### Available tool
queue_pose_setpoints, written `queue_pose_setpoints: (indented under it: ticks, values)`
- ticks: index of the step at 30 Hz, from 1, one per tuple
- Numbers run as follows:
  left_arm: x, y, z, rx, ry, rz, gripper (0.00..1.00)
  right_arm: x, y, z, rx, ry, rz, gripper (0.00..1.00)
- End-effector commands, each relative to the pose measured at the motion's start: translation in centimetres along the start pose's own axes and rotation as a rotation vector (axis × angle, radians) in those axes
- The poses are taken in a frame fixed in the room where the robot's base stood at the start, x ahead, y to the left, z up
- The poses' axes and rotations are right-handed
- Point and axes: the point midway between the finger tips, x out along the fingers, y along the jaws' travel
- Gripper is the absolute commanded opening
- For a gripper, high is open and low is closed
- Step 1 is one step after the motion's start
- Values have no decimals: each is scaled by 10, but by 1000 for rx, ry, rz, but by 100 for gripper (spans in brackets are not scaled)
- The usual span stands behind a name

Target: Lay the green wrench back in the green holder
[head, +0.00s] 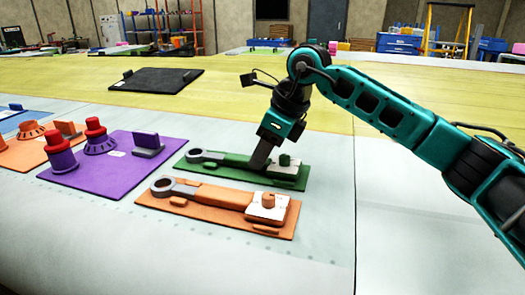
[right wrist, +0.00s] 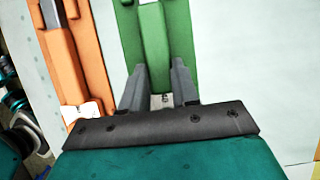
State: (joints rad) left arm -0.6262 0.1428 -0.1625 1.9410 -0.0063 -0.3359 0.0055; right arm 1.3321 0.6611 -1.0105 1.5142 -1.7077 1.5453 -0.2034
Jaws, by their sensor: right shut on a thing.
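The green wrench (head: 236,159) lies along the green holder (head: 295,184), its grey ring end at the left of the holder in the head view. My right gripper (head: 260,162) comes down from above onto the wrench's green handle, near the holder's right part. In the right wrist view the two grey fingers of my right gripper (right wrist: 158,85) are closed on the green handle (right wrist: 155,45), and the green holder (right wrist: 130,30) shows on both sides. The gripper hides part of the handle, and I cannot tell whether the wrench is fully seated. My left gripper is not in view.
An orange holder (head: 160,206) with an orange wrench (head: 222,197) lies just in front of the green one. A purple board (head: 130,170) with red-topped parts is at the left. A dark board (head: 155,80) lies behind. The pale table to the right is clear.

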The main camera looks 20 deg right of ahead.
Motion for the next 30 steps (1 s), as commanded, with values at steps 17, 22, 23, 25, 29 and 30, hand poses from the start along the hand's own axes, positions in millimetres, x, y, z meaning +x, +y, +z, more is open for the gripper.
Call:
queue_pose_setpoints:
  ticks: [17,22,23,25,29,30]
  values:
    - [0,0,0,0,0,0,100,0,0,0,0,-1,-1,59]
    - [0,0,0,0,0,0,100,0,0,-1,1,3,0,59]
    - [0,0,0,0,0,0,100,-2,0,-1,1,2,0,59]
    - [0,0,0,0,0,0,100,-8,0,0,0,1,-1,59]
    - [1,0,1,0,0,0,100,-29,0,0,-1,-2,-3,59]
    - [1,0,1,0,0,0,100,-38,-1,0,0,-3,-5,59]
